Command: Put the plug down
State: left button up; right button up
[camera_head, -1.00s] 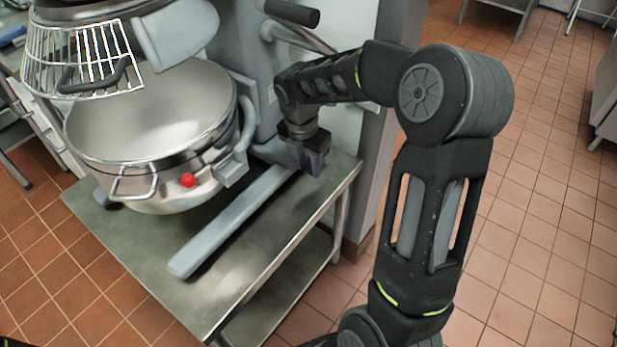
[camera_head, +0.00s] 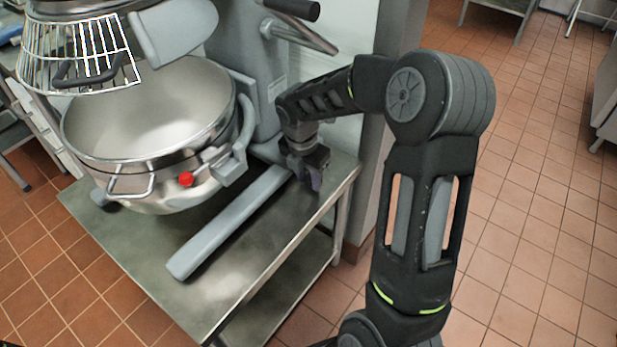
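My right gripper (camera_head: 308,177) points down at the table, beside the upper end of the mixer's grey base leg. Its fingers are small and dark, and I cannot tell whether they are apart or hold anything. I cannot make out a plug; it may be hidden at or behind the gripper. My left gripper is not in view.
A large mixer with a steel bowl (camera_head: 150,115), a red knob (camera_head: 186,179) and a wire guard (camera_head: 88,62) stands on a steel table (camera_head: 235,290). The grey base leg (camera_head: 222,232) reaches forward. The table's front right part is bare. Tiled floor lies right.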

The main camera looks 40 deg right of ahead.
jog(key=o, duration=0.4)
jog(key=shift+o, duration=0.2)
notch_tip(320, 180, up, 8)
jog(key=a+p, duration=0.1)
jog(key=shift+s+f+p, duration=0.15)
jog(key=shift+f+p, duration=0.1)
jog(key=shift+p, duration=0.1)
dwell(0.7)
